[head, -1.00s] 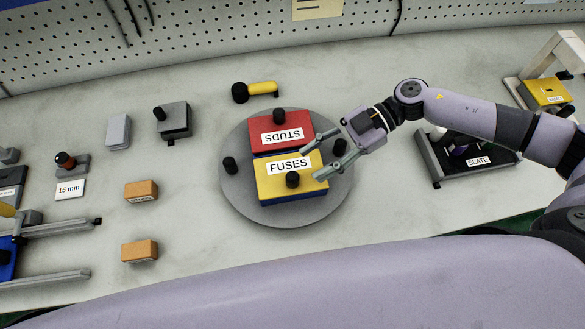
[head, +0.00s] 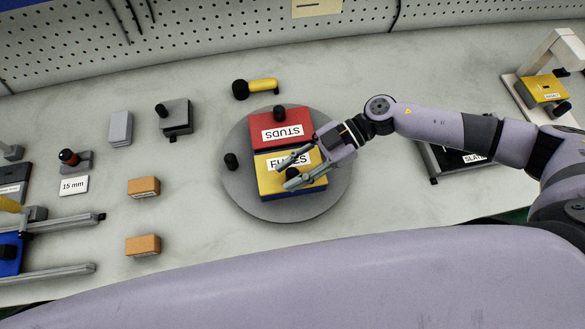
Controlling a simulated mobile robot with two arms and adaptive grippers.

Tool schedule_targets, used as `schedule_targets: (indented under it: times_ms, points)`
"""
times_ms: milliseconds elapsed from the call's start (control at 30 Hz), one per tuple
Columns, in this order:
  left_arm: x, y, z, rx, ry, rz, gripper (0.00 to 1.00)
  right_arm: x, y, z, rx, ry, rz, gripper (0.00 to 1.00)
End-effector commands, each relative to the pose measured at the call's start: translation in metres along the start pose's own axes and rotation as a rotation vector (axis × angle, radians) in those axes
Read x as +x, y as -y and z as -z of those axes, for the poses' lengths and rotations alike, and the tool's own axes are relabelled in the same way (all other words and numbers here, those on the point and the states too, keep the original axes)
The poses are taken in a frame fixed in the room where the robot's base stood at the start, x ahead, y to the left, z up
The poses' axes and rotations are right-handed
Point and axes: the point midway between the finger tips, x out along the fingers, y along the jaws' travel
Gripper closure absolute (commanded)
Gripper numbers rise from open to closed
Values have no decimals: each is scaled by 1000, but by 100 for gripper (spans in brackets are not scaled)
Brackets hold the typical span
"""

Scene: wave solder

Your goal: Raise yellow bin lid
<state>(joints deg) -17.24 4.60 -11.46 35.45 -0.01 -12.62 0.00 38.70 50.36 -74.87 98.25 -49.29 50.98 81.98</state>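The yellow bin lid (head: 312,184), labelled FUSES, lies flat on its blue bin (head: 282,200) on a round grey turntable (head: 240,193). Its black knob (head: 292,173) stands near the front middle of the lid. My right gripper (head: 282,177) reaches in from the right over the lid, one finger on each side of the knob. The fingers partly cover the label and knob. I cannot tell whether they touch or grip the knob. The lid shows no visible lift or tilt. My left gripper is not in view.
The red STUDS lid (head: 265,121) with a black knob (head: 279,112) sits directly behind the yellow one. A black peg (head: 231,161) stands at the turntable's left. Orange blocks (head: 143,187) lie farther left. A yellow-handled tool (head: 262,86) lies behind. The bench in front of the turntable is clear.

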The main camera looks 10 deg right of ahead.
Motion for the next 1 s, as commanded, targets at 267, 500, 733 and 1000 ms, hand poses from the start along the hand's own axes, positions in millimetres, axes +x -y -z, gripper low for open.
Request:
schedule_targets:
  times_ms: [267, 500, 733, 1000]
  points:
    - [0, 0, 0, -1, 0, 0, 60, 0, 0, 0, 0, 0, 0, 90]
    - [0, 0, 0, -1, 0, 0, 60, 0, 0, 0, -1, 0, -1, 100]
    - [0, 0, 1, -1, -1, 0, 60, 0, 0, 0, -1, 0, -1, 100]
    - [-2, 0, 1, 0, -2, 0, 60, -1, -1, 2, 8, -2, 2, 100]
